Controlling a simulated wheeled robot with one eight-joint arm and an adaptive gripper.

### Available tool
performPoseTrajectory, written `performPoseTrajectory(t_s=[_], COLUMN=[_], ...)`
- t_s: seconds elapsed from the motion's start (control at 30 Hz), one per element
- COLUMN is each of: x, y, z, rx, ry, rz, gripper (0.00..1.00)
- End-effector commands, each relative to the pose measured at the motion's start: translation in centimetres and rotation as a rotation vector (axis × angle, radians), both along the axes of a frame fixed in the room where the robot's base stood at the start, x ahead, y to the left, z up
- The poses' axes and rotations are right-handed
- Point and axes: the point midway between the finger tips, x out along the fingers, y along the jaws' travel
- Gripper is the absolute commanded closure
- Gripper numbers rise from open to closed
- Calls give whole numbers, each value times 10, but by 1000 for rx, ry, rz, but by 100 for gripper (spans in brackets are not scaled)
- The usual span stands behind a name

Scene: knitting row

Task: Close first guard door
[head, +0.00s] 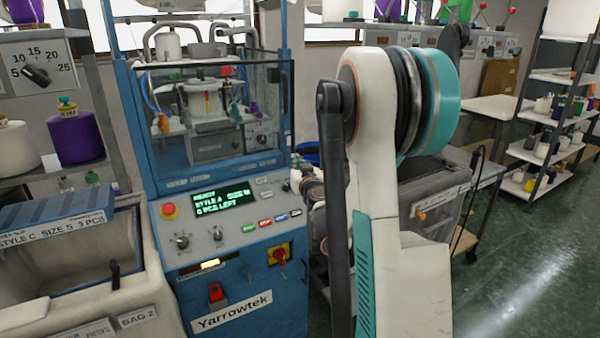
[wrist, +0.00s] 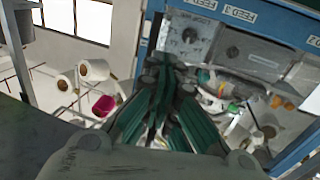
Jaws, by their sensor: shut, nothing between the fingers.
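The guard door (head: 265,105) is a dark-framed clear panel on the front of the blue knitting machine (head: 240,285) in the head view. The knitting parts (head: 208,103) show through it. I cannot tell whether the door is fully shut. My gripper (wrist: 168,72) shows in the wrist view with its green-padded fingers together and nothing between them. Behind its tips is a blue frame (wrist: 278,20) with feed labels and a grey panel with a knob (wrist: 190,36). No contact with a door is clear. In the head view my arm hides the gripper.
A grey cart (head: 440,190) is behind my arm. A shelf rack (head: 545,130) stands at right. The green floor (head: 520,270) at right is clear.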

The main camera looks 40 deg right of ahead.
Motion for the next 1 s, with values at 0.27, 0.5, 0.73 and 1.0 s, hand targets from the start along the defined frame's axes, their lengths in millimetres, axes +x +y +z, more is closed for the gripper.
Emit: performPoseTrajectory(t_s=[0.27, 0.5, 0.73, 1.0], x=[43, 59, 60, 71], y=[-23, -31, -32, -37], z=[-2, -1, 0, 0], rx=[-1, -2, -2, -2], ry=[0, 1, 1, 1], rz=[0, -1, 0, 20], gripper=[100, 100, 100, 100])
